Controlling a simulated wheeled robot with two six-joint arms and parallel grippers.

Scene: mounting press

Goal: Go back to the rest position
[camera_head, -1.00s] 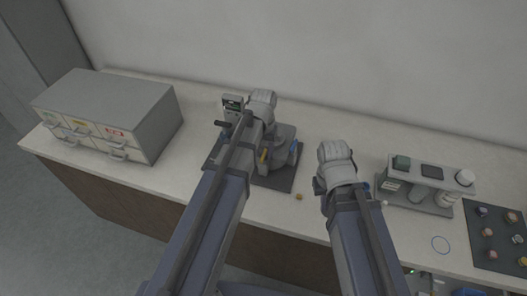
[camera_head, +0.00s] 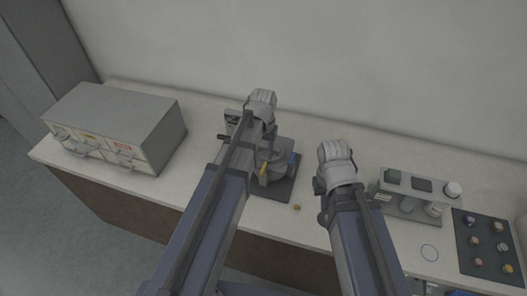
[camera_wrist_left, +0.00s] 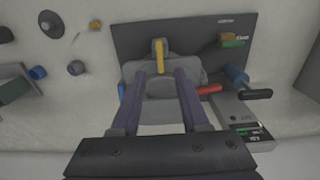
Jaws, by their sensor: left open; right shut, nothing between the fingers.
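The mounting press (camera_head: 277,157) stands on a dark base plate (camera_head: 281,188) at the middle of the bench, partly hidden by my left arm. In the left wrist view the press (camera_wrist_left: 165,85) shows its yellow handle (camera_wrist_left: 160,54), a red lever (camera_wrist_left: 208,89) and a black-ended handle (camera_wrist_left: 255,94). My left gripper (camera_wrist_left: 167,76) is open, with its two fingers over the press and nothing seen between them. In the head view its fingers are hidden behind the wrist. My right gripper (camera_head: 335,170) is over the bench right of the press; its fingertips are hidden.
A grey drawer cabinet (camera_head: 130,112) stands at the left. A holder (camera_head: 407,207) with bottles stands at the right, beside a dark mat (camera_head: 469,259) with several small parts. A small brass piece (camera_head: 297,207) lies before the press.

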